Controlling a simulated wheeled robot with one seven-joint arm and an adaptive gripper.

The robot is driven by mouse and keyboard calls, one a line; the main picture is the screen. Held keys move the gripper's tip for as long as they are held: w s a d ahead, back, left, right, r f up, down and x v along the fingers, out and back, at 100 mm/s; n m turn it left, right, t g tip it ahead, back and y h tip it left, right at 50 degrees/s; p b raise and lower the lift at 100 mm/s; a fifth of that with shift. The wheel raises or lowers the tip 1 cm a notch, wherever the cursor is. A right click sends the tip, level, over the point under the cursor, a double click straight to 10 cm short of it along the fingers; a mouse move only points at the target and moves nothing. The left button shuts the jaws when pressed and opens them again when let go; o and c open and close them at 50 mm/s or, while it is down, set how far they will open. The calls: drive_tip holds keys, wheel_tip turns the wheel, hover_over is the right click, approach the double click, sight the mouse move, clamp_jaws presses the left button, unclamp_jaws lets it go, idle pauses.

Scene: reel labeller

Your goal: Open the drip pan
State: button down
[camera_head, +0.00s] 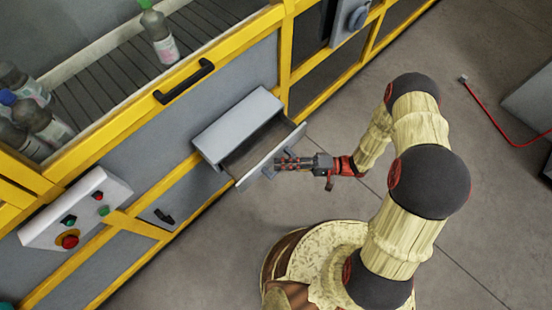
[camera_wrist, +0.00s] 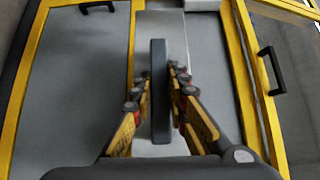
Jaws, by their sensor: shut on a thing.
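The drip pan (camera_head: 292,141) is a grey drawer under a grey housing (camera_head: 237,122) low on the machine's side. It stands pulled out, with its open inside showing between the housing and its front panel. My gripper (camera_head: 280,165) is at the outer face of the front panel. In the wrist view, the dark upright bar of the pan's handle (camera_wrist: 159,95) lies between the two fingers of my gripper (camera_wrist: 160,78), which are shut on it. In the head view the fingers hide most of the handle.
The yellow-framed machine has a black handle (camera_head: 184,82) on the panel above and a control box (camera_head: 76,207) with buttons at left. Bottles (camera_head: 158,37) stand on the conveyor (camera_head: 95,95). A red cable (camera_head: 490,122) lies on the floor at right. The floor before the pan is clear.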

drive_tip(key=shift+f, duration=0.1)
drive_tip(key=c, duration=1.7)
unclamp_jaws()
drive_tip(key=d, duration=0.8)
drive_tip(key=w+d, duration=0.1)
drive_tip(key=d, duration=0.3)
